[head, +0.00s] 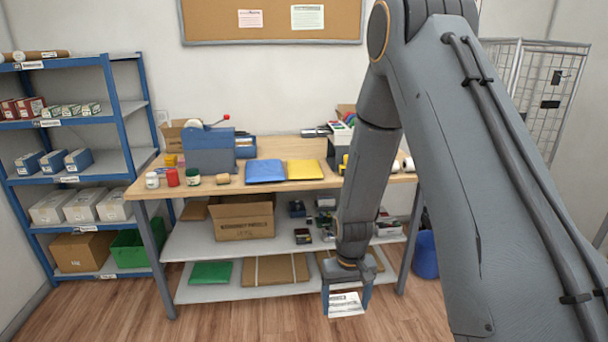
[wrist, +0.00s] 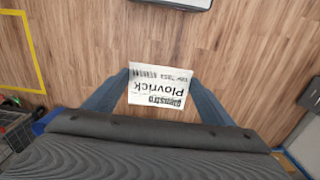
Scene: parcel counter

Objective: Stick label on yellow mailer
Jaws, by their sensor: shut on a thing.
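The yellow mailer (head: 305,170) lies flat on the wooden counter in the head view, just right of a blue mailer (head: 265,171). My gripper (head: 346,300) hangs low in front of the counter, below the level of its top and apart from the mailer. It is shut on a white label (head: 346,304). In the wrist view the label (wrist: 160,84) sits between the two fingers, with black print that appears upside down and reads "Plovrick". The yellow mailer is not in the wrist view.
The wooden counter (head: 225,188) holds a blue tape dispenser (head: 209,152) and several small jars at left. My arm covers part of its right side. Lower shelves hold a cardboard box (head: 243,217). A blue shelving unit (head: 124,127) stands at left. Open wooden floor (head: 240,318) lies in front.

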